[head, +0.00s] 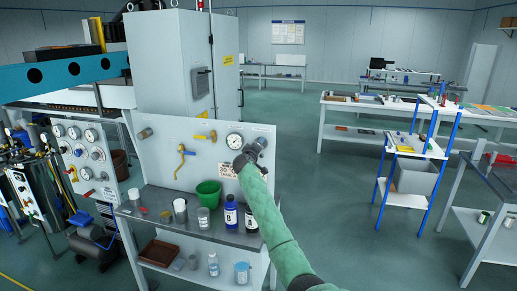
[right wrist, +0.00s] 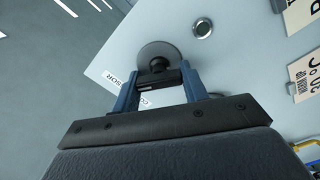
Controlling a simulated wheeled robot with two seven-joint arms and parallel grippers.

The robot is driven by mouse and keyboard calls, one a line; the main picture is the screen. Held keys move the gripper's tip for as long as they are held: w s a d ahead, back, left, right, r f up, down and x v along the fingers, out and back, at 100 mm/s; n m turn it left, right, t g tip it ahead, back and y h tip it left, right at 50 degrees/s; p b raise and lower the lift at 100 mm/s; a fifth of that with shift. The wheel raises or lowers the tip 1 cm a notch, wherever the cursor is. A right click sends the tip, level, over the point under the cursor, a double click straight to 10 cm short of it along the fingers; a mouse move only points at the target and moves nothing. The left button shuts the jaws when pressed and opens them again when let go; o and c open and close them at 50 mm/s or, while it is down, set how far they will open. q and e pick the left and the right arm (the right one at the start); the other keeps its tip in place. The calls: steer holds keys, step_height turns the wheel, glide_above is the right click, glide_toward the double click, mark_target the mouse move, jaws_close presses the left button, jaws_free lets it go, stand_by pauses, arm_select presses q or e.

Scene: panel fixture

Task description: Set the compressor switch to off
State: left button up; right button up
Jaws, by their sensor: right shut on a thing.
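The compressor switch (right wrist: 158,53) is a dark knob with a bar handle on a round grey plate, mounted on the pale panel (right wrist: 225,55). A partly covered label (right wrist: 122,86) beside it shows the letters "SOR". My right gripper (right wrist: 157,78) is shut on the switch's handle, with one blue finger on each side. In the head view my right gripper (head: 253,153) is at the right part of the upright panel (head: 155,150), and it and my arm mostly hide the switch. The handle's exact setting cannot be told. My left gripper is not in view.
A round gauge (head: 234,141) and yellow valve handles (head: 183,160) are on the panel. Below, the bench (head: 155,208) holds a green bucket (head: 208,192), cups and dark bottles (head: 231,214). A grey cabinet (head: 172,65) stands behind.

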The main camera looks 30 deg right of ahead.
steer(key=n, duration=0.2)
steer(key=shift+n, duration=0.4)
steer(key=shift+f+n+p, duration=0.1)
steer(key=shift+n+p, duration=0.3)
steer(key=shift+n, duration=1.2)
steer(key=shift+a+f, duration=0.1)
steer(key=o, duration=1)
steer(key=shift+w, duration=0.1)
steer(key=shift+a, duration=0.1)
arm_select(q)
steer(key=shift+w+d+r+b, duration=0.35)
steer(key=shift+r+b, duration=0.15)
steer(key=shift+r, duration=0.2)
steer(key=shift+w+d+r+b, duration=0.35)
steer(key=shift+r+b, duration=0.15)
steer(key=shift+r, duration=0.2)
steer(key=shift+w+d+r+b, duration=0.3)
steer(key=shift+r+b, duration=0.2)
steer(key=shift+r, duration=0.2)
arm_select(e)
steer(key=shift+v, duration=3.8)
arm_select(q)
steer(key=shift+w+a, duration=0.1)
arm_select(e)
steer(key=shift+f, duration=0.1)
